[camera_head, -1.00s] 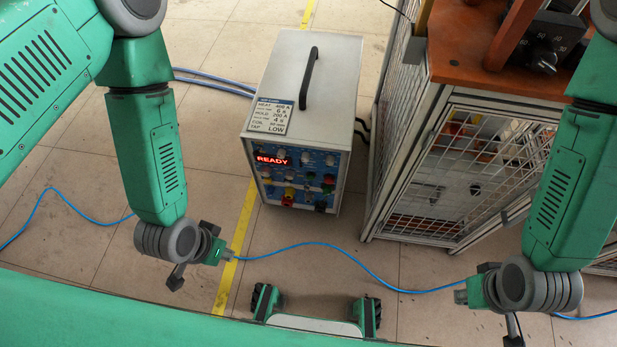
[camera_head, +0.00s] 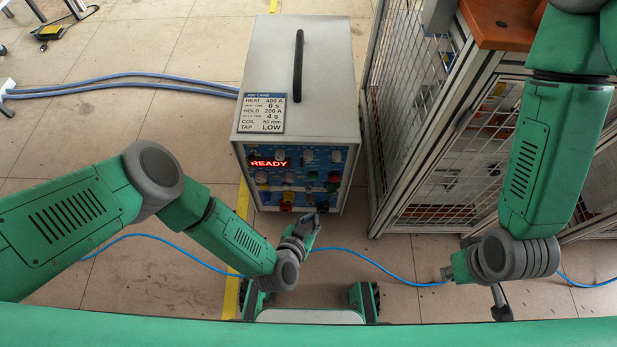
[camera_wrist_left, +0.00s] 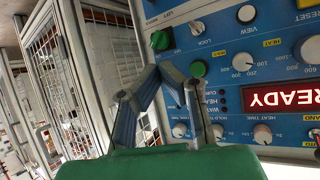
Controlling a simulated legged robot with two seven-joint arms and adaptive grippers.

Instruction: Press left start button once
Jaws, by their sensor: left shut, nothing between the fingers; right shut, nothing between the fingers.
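The grey heater box (camera_head: 294,70) stands on the floor ahead, with a blue control panel (camera_head: 318,158) on its near face. Its red display (camera_head: 270,163) reads READY. My left gripper (camera_head: 316,218) is shut and empty, just in front of the panel's lower edge. Contact cannot be judged, and I cannot tell which control is the left start button. My right gripper (camera_head: 447,273) is shut and empty at the lower right, away from the heater.
A mesh-sided cabinet (camera_head: 440,150) with an orange top (camera_head: 500,22) stands right of the heater. Thick blue hoses (camera_head: 130,80) run to the heater's left side.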

